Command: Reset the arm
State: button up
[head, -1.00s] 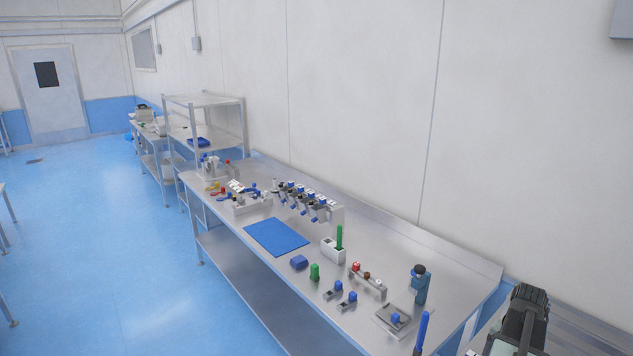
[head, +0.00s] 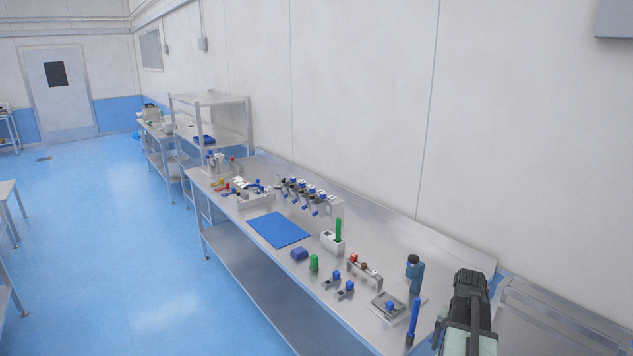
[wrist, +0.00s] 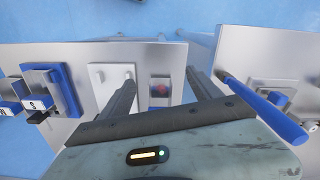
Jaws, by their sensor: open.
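My arm shows at the lower right of the head view, by the right end of the steel workbench (head: 370,232); my gripper's fingertips cannot be made out there. In the wrist view my gripper (wrist: 155,85) is open, its two dark fingers spread apart with nothing held between them. A blue-handled tool (wrist: 265,103) lies to the right of the right finger. What the fingers touch, if anything, cannot be told.
On the bench are a blue mat (head: 278,230), a green stick in a white holder (head: 332,242), a blue bottle-like device (head: 415,275) and a blue-handled stick (head: 413,320). The blue floor (head: 120,250) left of the bench is clear.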

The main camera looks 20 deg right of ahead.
jog(key=w+a+n, duration=0.2)
jog(key=w+a, duration=0.2)
jog(key=a, duration=0.3)
jog(key=w+a+f+n+b, duration=0.1)
jog(key=w+a, duration=0.3)
jog(key=a, duration=0.3)
jog(key=w+a+n, duration=0.2)
jog(key=w+a, duration=0.1)
jog(key=a, duration=0.4)
jog(key=a+n, duration=0.6)
jog(key=a, duration=1.5)
jog(key=shift+s+a+f+n+b, duration=0.15)
jog(key=shift+s+f+n+b, duration=0.05)
jog(key=shift+f+n+b, duration=0.1)
